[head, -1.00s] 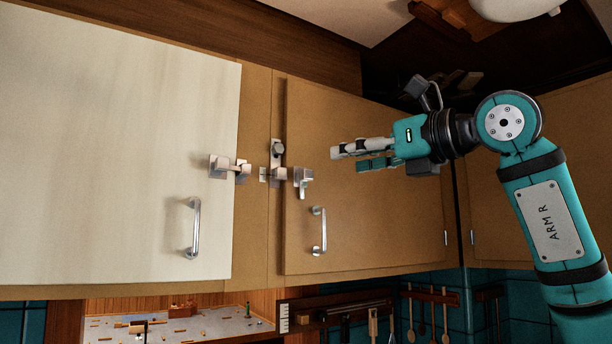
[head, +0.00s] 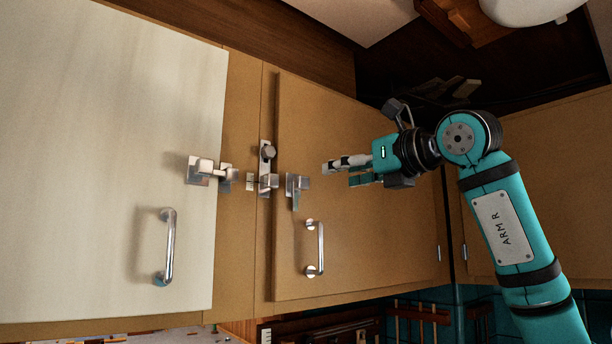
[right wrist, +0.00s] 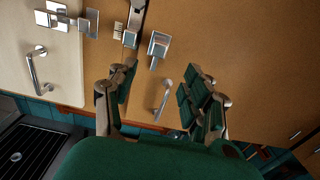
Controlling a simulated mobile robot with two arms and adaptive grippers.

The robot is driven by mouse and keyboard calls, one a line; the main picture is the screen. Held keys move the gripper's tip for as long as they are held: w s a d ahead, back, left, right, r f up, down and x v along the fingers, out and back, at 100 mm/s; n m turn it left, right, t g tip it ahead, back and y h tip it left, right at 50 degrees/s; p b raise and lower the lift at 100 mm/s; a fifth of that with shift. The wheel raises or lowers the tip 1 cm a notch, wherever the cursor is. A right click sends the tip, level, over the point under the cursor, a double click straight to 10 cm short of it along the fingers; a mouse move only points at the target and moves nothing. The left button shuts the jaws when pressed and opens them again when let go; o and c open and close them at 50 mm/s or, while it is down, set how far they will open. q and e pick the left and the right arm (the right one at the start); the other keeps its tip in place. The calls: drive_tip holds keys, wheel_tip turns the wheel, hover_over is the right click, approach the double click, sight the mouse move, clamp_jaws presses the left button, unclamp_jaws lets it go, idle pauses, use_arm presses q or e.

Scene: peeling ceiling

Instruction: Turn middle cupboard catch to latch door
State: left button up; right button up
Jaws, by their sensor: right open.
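Three metal pieces show near the seam between the cream door (head: 110,150) and the brown door (head: 375,230). A catch (head: 203,170) sits on the cream door, a bolt-like piece with a round knob (head: 267,152) stands on the strip between, and a catch with a downward lever (head: 297,186) is on the brown door's left edge. That lever catch also shows in the right wrist view (right wrist: 158,46). My right gripper (head: 343,173) is open and empty, just right of the lever catch and apart from it. My left gripper is out of view.
A bar handle (head: 168,247) is on the cream door and another (head: 315,249) below the lever catch on the brown door. A dark wooden recess is above the cupboards. A dark ribbed surface (right wrist: 35,155) lies low left in the wrist view.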

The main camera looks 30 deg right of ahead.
sight(305, 183)
drive_tip(key=w+p, duration=0.1)
drive_tip(key=w, duration=0.2)
drive_tip(key=w+p, duration=0.1)
drive_tip(key=w, duration=0.3)
drive_tip(key=w+a+p, duration=0.1)
drive_tip(key=w, duration=0.2)
drive_tip(key=shift+w+p, duration=0.3)
drive_tip(key=shift+w, duration=0.6)
drive_tip(key=c, duration=0.8)
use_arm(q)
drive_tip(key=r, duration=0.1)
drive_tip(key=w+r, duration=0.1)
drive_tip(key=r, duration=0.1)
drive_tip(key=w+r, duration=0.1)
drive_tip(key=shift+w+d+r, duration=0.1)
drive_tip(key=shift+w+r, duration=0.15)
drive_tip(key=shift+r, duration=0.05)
use_arm(e)
clamp_jaws()
